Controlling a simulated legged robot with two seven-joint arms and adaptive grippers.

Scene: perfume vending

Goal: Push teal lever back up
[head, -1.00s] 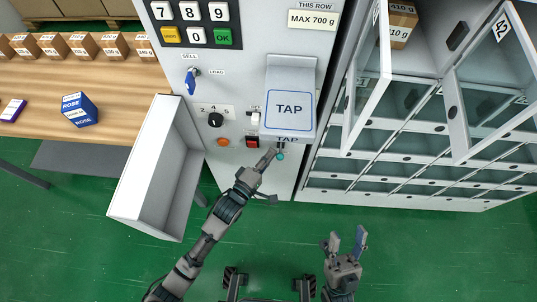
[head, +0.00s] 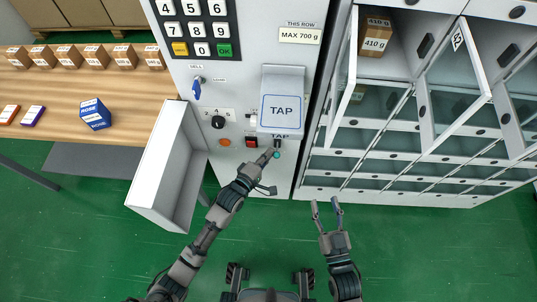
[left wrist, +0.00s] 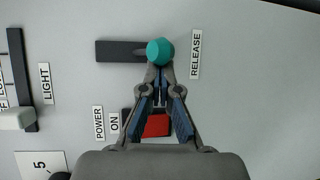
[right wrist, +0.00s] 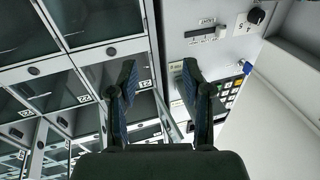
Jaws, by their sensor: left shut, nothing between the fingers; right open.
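The teal lever knob (head: 277,155) is on the machine's front panel, just below the TAP reader. In the left wrist view the teal knob (left wrist: 160,51) sits at one end of a dark slot (left wrist: 118,51), beside the RELEASE label. My left gripper (head: 270,155) is shut and empty, its tips at the knob; in the left wrist view the fingertips (left wrist: 160,67) appear to meet its edge, though contact is not certain. My right gripper (head: 326,203) is open and empty, in front of the lockers; its fingers (right wrist: 163,85) are spread in its wrist view.
The TAP reader (head: 281,111) juts out just above the lever. The red power switch (head: 251,141) is close to my left gripper. A white open bin (head: 150,190) stands to the left, and lockers with some open doors (head: 440,75) are on the right.

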